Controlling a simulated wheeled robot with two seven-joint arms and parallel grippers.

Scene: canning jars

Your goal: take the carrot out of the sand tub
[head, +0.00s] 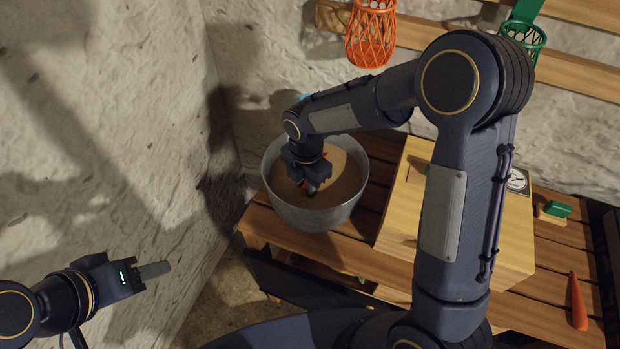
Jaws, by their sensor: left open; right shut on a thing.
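The sand tub (323,218) is a round grey metal tub with brown sand, standing at the left end of the slatted wooden bench. My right gripper (312,188) reaches down into the tub and is shut on a carrot (304,188), of which only small orange parts show around the fingers. The gripper and wrist hide the rest, and I cannot tell how deep the carrot sits in the sand. My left gripper (152,271) is open and empty, at the lower left, well away from the tub.
Another carrot (578,303) lies on the slatted bench (545,318) at the right. A pale wooden box (400,215) stands right of the tub, partly behind my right arm. An orange basket (371,35) and a green basket (527,38) hang above. A rough wall is close on the left.

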